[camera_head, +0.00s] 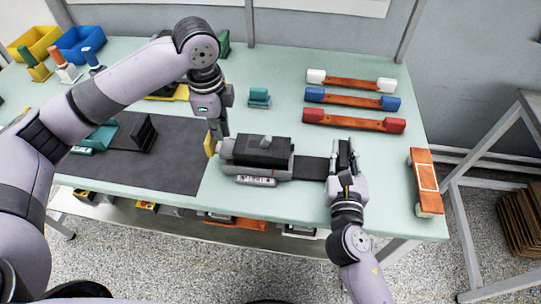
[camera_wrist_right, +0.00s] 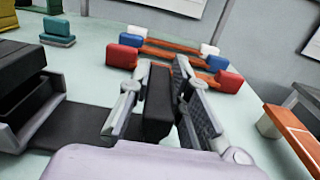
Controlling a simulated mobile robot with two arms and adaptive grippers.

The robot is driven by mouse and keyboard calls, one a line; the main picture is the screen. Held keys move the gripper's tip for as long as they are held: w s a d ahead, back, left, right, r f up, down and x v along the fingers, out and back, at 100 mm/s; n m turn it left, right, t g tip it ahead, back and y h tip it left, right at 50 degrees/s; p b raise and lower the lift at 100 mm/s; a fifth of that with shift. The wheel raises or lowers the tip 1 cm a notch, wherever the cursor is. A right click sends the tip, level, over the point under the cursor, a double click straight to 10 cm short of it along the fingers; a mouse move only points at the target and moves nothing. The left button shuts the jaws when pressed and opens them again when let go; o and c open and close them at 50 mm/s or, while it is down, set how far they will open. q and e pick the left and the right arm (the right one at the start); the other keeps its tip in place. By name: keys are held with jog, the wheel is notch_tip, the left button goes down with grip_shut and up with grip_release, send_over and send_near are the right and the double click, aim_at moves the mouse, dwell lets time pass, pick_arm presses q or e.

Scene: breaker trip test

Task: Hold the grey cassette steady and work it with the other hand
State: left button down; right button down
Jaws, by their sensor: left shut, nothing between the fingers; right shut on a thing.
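The grey cassette (camera_head: 262,178) lies on the pale green table, with a black upper part and a small grey knob on top. A flat dark strip (camera_head: 311,168) runs from its right end toward my right gripper (camera_head: 343,150). My right gripper is shut on an upright black block (camera_wrist_right: 158,105) at the strip's outer end; the strip also shows in the right wrist view (camera_wrist_right: 85,132). My left gripper (camera_head: 217,132) points down, shut and empty, by the cassette's left end. I cannot tell whether it touches the cassette. A yellow piece (camera_head: 209,144) shows beside its fingertips.
A dark mat (camera_head: 175,165) with a black stand (camera_head: 144,134) lies left. A teal block (camera_head: 259,97) stands behind the cassette. Orange bars with white, blue and red ends (camera_head: 350,83) lie at the back right. Another orange bar (camera_head: 425,182) lies by the right edge.

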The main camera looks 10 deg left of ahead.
pick_arm(q)
jog(key=f, duration=0.1)
jog(key=s+f, duration=0.1)
jog(key=f, duration=0.1)
jog(key=shift+s, duration=0.15)
pick_arm(e)
jog(key=shift+s, duration=0.15)
pick_arm(q)
jog(key=shift+d+f, duration=0.1)
jog(key=shift+f, duration=0.25)
jog(key=shift+w+f+g, duration=0.3)
jog(key=shift+w+f, duration=0.2)
jog(key=shift+f, duration=0.1)
pick_arm(e)
jog(key=shift+w+d+f, duration=0.1)
jog(key=shift+w+f, duration=0.25)
jog(key=shift+w, duration=0.1)
pick_arm(q)
jog(key=shift+r, duration=0.1)
jog(key=shift+s, duration=0.1)
pick_arm(e)
jog(key=shift+s+r, duration=0.1)
pick_arm(q)
jog(key=c, duration=2.2)
grip_release()
jog(key=shift+r, duration=0.1)
jog(key=shift+c, duration=0.2)
grip_shut()
jog(key=shift+r, duration=0.1)
